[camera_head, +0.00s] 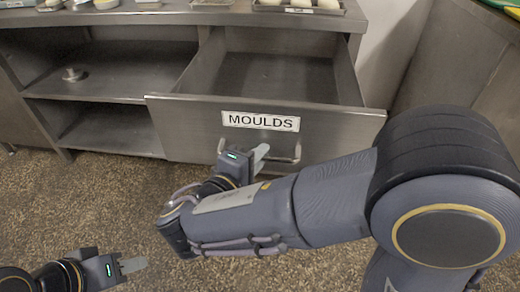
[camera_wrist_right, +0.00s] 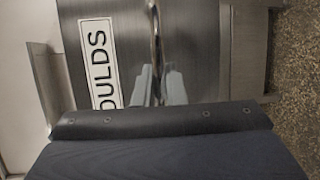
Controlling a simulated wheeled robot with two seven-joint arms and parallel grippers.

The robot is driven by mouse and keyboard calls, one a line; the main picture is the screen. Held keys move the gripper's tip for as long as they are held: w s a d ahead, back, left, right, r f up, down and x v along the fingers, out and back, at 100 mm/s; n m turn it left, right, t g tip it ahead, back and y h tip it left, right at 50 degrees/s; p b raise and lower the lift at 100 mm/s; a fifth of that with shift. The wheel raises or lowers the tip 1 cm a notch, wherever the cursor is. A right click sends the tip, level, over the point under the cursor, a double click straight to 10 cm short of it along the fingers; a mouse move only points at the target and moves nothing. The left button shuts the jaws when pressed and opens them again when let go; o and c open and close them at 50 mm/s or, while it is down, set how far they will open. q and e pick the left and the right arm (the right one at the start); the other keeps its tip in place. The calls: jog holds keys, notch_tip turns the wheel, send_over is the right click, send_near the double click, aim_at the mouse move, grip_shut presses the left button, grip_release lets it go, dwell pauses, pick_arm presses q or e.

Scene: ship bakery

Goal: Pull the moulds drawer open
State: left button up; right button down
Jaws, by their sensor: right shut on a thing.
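The moulds drawer (camera_head: 190,127) is a steel drawer with a white MOULDS label (camera_head: 261,121). It stands pulled out from the counter, and its inside shows as empty. Its bar handle (camera_head: 284,158) runs across the front below the label. My right gripper (camera_head: 260,153) is at the handle and shut on it. In the right wrist view the fingers (camera_wrist_right: 160,88) close around the handle bar (camera_wrist_right: 156,35), next to the label (camera_wrist_right: 99,62). My left gripper (camera_head: 133,265) hangs over the floor at the lower left, away from the drawer. Its jaw gap is not clear.
The steel counter (camera_head: 180,14) holds trays and small items along its top. Open shelves (camera_head: 110,85) are left of the drawer, with a small metal object (camera_head: 72,75) on one. The speckled floor (camera_head: 80,200) in front is clear.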

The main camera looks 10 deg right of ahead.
jog(key=shift+s, duration=0.25)
jog(key=c, duration=1.5)
grip_release()
jog(key=shift+a, duration=0.1)
jog(key=p+v, duration=0.2)
jog(key=v, duration=0.5)
jog(key=shift+s+a, duration=0.2)
jog(key=shift+s, duration=0.1)
